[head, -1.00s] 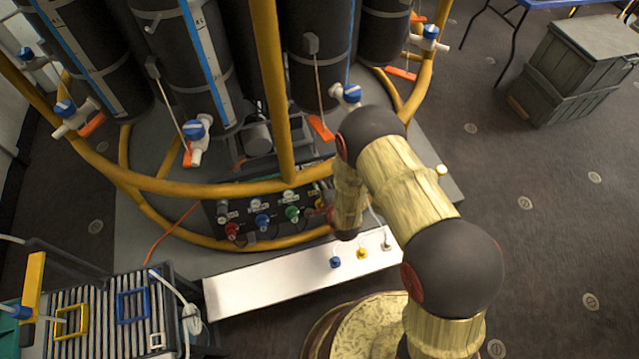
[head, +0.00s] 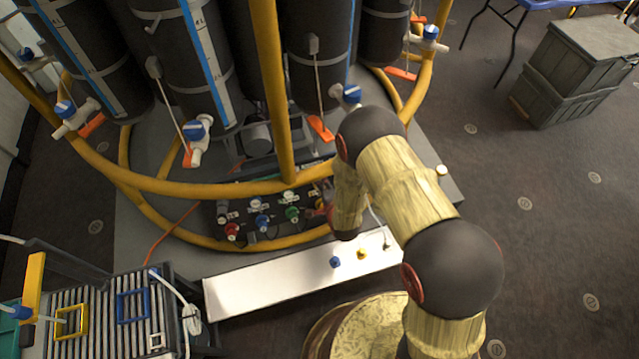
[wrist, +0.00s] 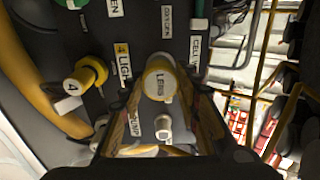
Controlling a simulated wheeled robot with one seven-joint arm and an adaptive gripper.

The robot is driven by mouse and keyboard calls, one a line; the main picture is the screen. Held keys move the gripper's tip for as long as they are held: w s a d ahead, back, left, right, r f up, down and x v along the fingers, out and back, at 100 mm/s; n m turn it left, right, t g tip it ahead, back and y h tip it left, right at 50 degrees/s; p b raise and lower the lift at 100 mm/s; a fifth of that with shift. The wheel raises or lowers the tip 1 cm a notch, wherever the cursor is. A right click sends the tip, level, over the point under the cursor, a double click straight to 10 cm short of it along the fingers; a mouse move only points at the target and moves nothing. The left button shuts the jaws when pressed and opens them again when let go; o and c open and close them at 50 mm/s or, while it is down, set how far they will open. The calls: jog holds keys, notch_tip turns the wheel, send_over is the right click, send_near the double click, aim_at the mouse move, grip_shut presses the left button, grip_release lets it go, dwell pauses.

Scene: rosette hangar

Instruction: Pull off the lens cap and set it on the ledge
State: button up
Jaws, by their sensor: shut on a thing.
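The ledge is a long white strip (head: 265,285) below the panel in the head view. A blue cap (head: 335,262), a yellow cap (head: 362,253) and a small grey piece (head: 386,245) stand towards its right end. In the head view my arm hides the gripper.
A yellow connector marked 4 (wrist: 82,80) sticks out left of my gripper. A white fitting (wrist: 163,127) is close below the cap. A yellow rail (head: 200,187) curves around the panel. The ledge's left half is clear. A slatted case (head: 100,310) stands at lower left.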

jog(key=shift+r, duration=0.1)
grip_shut()
jog(key=shift+p+v, duration=1.5)
jog(key=shift+v, duration=1.5)
